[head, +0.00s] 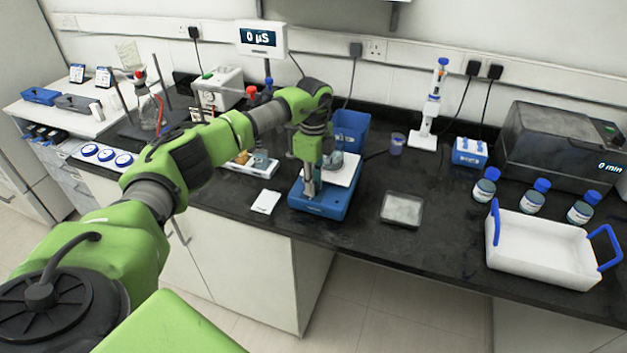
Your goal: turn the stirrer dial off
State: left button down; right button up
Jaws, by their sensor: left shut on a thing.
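The stirrer (335,206) is a blue box with a white top plate, standing near the front edge of the black bench. A glass vessel (334,160) appears on its plate, partly behind my gripper. My left gripper (311,192) points down at the stirrer's front left part. It is shut on the stirrer dial, which the fingers hide, so its setting cannot be read. My right gripper is not in view.
A white card (265,202) lies left of the stirrer and a clear-lidded dish (402,209) right of it. A blue bin (351,127) stands behind. A white tray with blue handles (540,262) and several blue-capped bottles (485,186) are at the right.

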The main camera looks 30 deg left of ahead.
pick_arm(q)
jog(key=shift+r+n, duration=0.1)
jog(key=shift+n, duration=0.5)
jog(key=c, duration=2.1)
grip_release()
notch_tip(320, 180, up, 12)
jog(key=shift+f, duration=0.1)
